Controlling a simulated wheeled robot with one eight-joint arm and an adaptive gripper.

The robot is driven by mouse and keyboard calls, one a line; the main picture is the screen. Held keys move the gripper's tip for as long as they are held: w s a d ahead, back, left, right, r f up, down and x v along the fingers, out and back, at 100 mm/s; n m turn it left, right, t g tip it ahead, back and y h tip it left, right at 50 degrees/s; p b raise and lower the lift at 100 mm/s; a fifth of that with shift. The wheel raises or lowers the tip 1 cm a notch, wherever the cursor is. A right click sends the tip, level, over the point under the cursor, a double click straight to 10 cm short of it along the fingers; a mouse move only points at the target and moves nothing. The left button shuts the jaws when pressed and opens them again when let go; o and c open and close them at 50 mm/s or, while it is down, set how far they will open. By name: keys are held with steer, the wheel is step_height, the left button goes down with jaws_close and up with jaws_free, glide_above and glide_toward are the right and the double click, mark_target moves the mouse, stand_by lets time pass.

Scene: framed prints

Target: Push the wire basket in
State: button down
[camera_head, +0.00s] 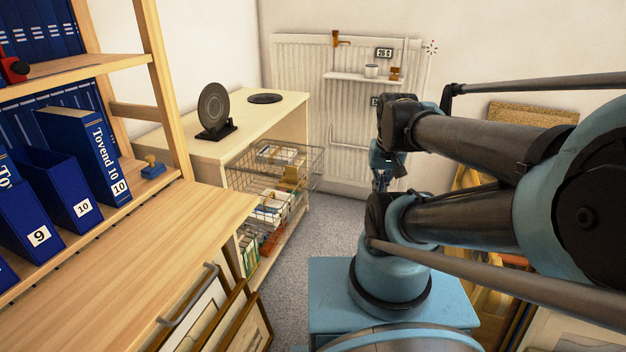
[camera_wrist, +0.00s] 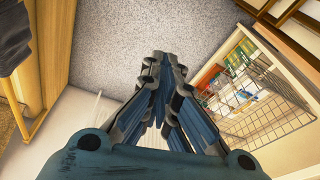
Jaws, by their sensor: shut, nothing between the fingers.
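The wire basket (camera_head: 308,172) stands part-way out of the pale wooden cabinet (camera_head: 206,152), holding books or boxes. A lower level with more books shows beneath it. In the wrist view the basket's mesh (camera_wrist: 262,122) lies at the right, apart from my gripper. My gripper (camera_head: 381,184) hangs to the right of the basket in the head view, with a gap between them, partly hidden by my arm. In the wrist view my gripper (camera_wrist: 165,62) is shut and empty, pointing over the grey floor.
A black disc on a stand (camera_head: 213,108) and a flat dark disc (camera_head: 265,98) are on the cabinet top. A radiator (camera_head: 290,75) with a small shelf (camera_head: 362,80) is behind. Framed prints (camera_head: 232,318) lean at the front left. Grey floor (camera_head: 325,225) is clear beside the basket.

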steer(key=w+a+r+m+y, duration=0.1)
steer(key=w+a+m, duration=0.3)
steer(key=w+m, duration=0.65)
steer(key=w+a+m+y, duration=0.1)
steer(key=w+a+m, duration=0.3)
steer(key=w, duration=1.1)
steer(key=w+a+f+m, duration=0.2)
steer(key=w+f, duration=0.1)
steer(key=f, duration=0.2)
steer(key=w+a+f+m, duration=0.2)
steer(key=w+a+f, duration=0.1)
steer(key=w+f, duration=0.1)
steer(key=w+a+f+m+g, duration=0.1)
steer(key=w+a+f+m, duration=0.1)
steer(key=f, duration=0.4)
steer(key=shift+w+a, duration=0.2)
steer(key=shift+w, duration=0.5)
steer(key=shift+w+a, duration=0.2)
steer(key=shift+a, duration=0.35)
